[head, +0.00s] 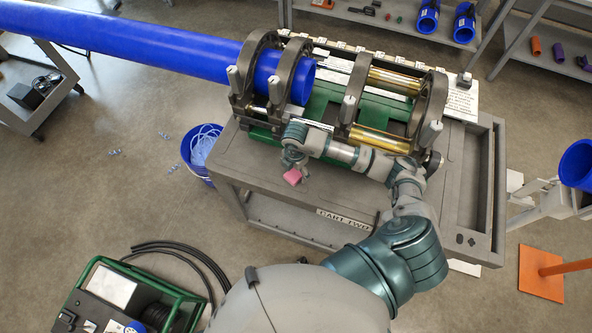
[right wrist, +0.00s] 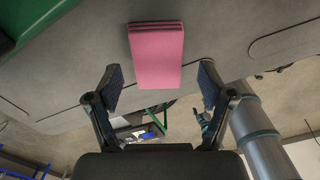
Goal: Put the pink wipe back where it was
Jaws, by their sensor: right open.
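The pink wipe (head: 293,176) is at the front of the grey cart top (head: 250,172), left of the "CART TWO" label. In the right wrist view the wipe (right wrist: 156,58) is a flat, folded pink block against the grey surface, close to the cart's edge. My right gripper (head: 297,164) is right by the wipe in the head view. In the right wrist view its two fingers (right wrist: 160,86) are spread apart with nothing held between them, and the wipe shows ahead of and between them. I cannot tell if they touch it. My left gripper is not in view.
The fusion machine (head: 320,105) with the blue pipe (head: 160,45) stands behind my right arm on the cart. A blue bucket (head: 204,150) is on the floor left of the cart. A green-framed unit (head: 130,295) is at the lower left. The cart's front left top is mostly clear.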

